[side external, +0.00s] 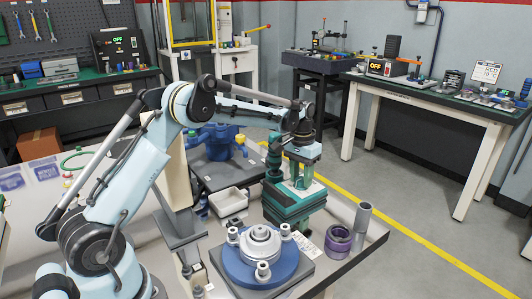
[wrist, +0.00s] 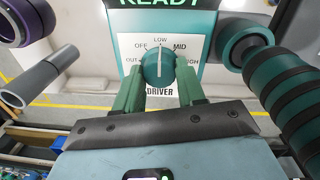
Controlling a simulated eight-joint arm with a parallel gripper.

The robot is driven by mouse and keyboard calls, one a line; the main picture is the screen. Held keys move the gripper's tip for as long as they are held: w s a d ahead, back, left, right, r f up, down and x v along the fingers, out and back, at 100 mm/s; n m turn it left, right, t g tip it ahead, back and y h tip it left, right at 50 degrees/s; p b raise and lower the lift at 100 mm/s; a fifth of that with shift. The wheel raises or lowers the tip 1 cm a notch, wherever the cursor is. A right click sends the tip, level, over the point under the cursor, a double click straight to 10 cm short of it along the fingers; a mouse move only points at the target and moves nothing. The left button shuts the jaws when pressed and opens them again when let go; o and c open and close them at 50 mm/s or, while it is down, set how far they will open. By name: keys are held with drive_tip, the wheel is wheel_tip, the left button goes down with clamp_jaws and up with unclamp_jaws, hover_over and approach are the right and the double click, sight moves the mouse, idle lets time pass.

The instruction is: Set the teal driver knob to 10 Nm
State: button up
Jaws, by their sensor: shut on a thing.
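In the wrist view, the teal driver knob (wrist: 151,68) is on a teal and white panel (wrist: 121,45) marked DRIVER. A white line on its face points about straight up, at LOW. OFF is printed left of LOW, MID right of it, and a partly covered word ending in GH lies farther right. I see no Nm figures. My gripper (wrist: 158,80) has its two green fingers on either side of the knob, shut on it. In the side external view, my gripper (side external: 303,152) is over the green stand (side external: 292,205), and the knob cannot be made out.
A ribbed dark teal handle (wrist: 290,90) lies close to the right in the wrist view. A grey tube (wrist: 50,70) and a purple ring (wrist: 28,20) are left. In the side external view, a blue round fixture (side external: 260,262) with bolts stands in front, and a white tray (side external: 229,201) left.

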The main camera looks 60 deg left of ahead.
sight(300, 178)
drive_tip(key=o, duration=1.1)
drive_tip(key=shift+c, duration=0.2)
drive_tip(key=shift+r, duration=0.15)
wheel_tip(300, 178, up, 12)
drive_tip(key=shift+a, duration=0.3)
